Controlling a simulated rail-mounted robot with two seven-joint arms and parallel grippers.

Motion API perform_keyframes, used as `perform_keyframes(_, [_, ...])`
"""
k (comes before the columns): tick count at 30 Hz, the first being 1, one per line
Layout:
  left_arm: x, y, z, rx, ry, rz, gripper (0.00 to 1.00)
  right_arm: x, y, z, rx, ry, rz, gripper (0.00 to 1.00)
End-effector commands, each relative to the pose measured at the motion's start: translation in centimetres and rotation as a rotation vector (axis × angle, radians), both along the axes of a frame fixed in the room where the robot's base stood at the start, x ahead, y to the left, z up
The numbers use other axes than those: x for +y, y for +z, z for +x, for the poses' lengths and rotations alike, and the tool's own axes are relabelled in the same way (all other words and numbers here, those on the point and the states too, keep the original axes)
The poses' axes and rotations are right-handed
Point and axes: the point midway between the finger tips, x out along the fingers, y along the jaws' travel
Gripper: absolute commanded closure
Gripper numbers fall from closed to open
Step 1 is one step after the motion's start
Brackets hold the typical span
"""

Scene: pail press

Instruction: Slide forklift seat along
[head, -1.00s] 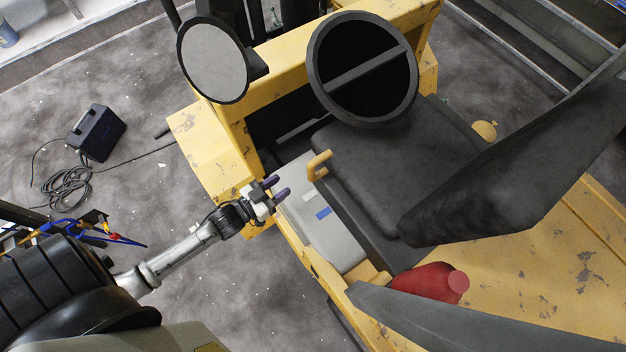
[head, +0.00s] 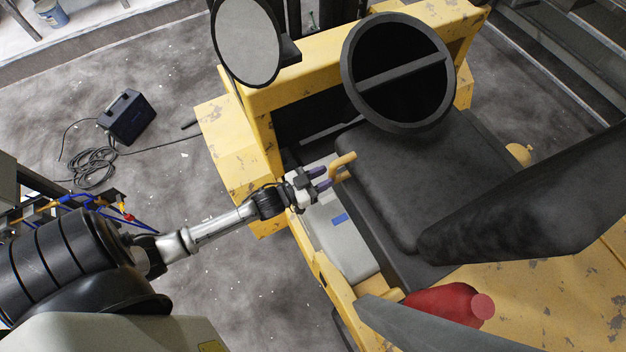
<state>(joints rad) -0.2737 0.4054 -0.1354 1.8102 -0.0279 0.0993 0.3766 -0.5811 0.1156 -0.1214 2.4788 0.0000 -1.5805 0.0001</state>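The forklift seat has a black cushion (head: 385,185) and a tall black backrest (head: 530,205), and sits on the yellow forklift. A short yellow-orange lever (head: 344,161) sticks out at the cushion's left front side. My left gripper (head: 325,179) reaches in from the left over the grey side box. Its two dark fingers are apart and point at the lever, with the tips right beside it. I cannot tell whether they touch it. My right gripper is not in view.
The black steering wheel (head: 398,72) stands in front of the seat, with a round mirror (head: 247,42) to its left. A red canister (head: 440,303) lies beside the seat's rear. A dark case (head: 127,117) and coiled cable (head: 92,168) are on the floor at left.

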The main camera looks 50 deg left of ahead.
Motion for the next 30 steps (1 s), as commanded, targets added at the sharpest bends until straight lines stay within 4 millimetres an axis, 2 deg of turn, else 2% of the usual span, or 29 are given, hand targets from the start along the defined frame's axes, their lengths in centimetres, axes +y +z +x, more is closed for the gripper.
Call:
perform_keyframes(1, [0.0, 0.3, 0.4, -0.013, 0.0, 0.001, 0.71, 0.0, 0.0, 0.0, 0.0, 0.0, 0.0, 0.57])
perform_keyframes(10, [-0.1, 0.3, 0.4, -0.016, 0.0, -0.001, 1.0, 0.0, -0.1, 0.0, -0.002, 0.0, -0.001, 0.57])
perform_keyframes(18, [-1.0, 0.4, 0.2, -0.016, -0.001, -0.006, 1.0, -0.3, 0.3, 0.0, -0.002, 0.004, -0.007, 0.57])
perform_keyframes(19, [-1.0, 0.3, 0.2, -0.016, -0.001, -0.005, 0.77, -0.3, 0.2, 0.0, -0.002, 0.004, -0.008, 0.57])
perform_keyframes(27, [-1.3, 0.4, 0.2, -0.017, -0.005, -0.013, 0.51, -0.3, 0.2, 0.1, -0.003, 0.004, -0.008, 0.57])
perform_keyframes(30, [-1.3, 0.4, 0.1, -0.018, -0.006, -0.015, 0.49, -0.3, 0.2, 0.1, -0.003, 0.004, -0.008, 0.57])
